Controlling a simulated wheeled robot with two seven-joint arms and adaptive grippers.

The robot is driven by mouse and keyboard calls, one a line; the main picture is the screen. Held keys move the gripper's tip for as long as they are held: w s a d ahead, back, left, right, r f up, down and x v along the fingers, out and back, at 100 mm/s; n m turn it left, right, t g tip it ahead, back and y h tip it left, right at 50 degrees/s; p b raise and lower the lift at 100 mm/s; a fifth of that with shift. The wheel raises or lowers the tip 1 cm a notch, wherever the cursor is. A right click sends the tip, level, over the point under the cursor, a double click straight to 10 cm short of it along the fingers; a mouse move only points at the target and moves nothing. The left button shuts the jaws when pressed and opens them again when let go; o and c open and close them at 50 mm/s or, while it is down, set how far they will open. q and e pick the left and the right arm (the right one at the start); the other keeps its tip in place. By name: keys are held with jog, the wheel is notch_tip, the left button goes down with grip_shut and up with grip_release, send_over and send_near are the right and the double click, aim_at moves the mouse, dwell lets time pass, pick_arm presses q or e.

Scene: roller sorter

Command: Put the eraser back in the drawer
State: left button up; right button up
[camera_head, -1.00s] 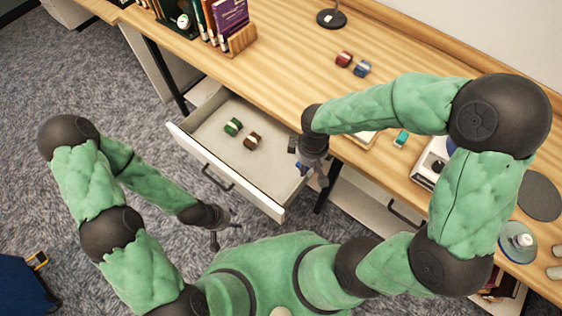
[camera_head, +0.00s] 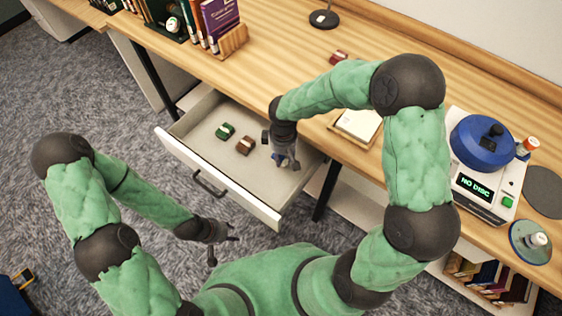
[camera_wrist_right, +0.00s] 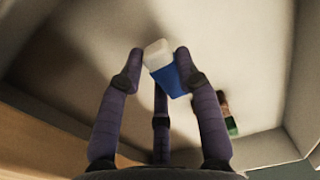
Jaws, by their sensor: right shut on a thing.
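The open drawer (camera_head: 215,186) has a pale interior and a white front with a dark handle. My right gripper (camera_head: 286,160) points down over the drawer's right part. It is shut on a blue and white eraser, mostly hidden in the head view; the eraser (camera_wrist_right: 167,72) shows between the fingertips (camera_wrist_right: 160,72) in the right wrist view. I cannot tell whether it touches the drawer floor. A green block (camera_head: 225,131) and a brown block (camera_head: 245,146) lie in the drawer to its left. My left gripper (camera_head: 226,248) is open and empty, in front of the drawer.
On the desk (camera_head: 290,60) stand books (camera_head: 220,22), a lamp base (camera_head: 323,19), a red block (camera_head: 338,57), a notepad (camera_head: 358,125) and a device with a blue lid (camera_head: 482,142). The desk edge runs along the drawer's back. My right arm hides part of the desk.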

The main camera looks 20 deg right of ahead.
jog(key=shift+w+f, duration=0.25)
jog(key=shift+f, duration=0.1)
jog(key=shift+w+a+f+b, duration=0.15)
jog(key=shift+f+b, duration=0.45)
jog(key=shift+f, duration=0.3)
jog(key=shift+w+d+f+b, duration=0.1)
jog(key=shift+f+b, duration=0.45)
jog(key=shift+f, duration=0.3)
jog(key=shift+a+f, duration=0.1)
jog(key=shift+f, duration=0.05)
jog(key=o, duration=1.1)
notch_tip(320, 180, up, 11)
jog(key=p, duration=0.4)
jog(key=shift+f+p, duration=0.15)
jog(key=shift+p, duration=0.15)
jog(key=shift+r, duration=0.8)
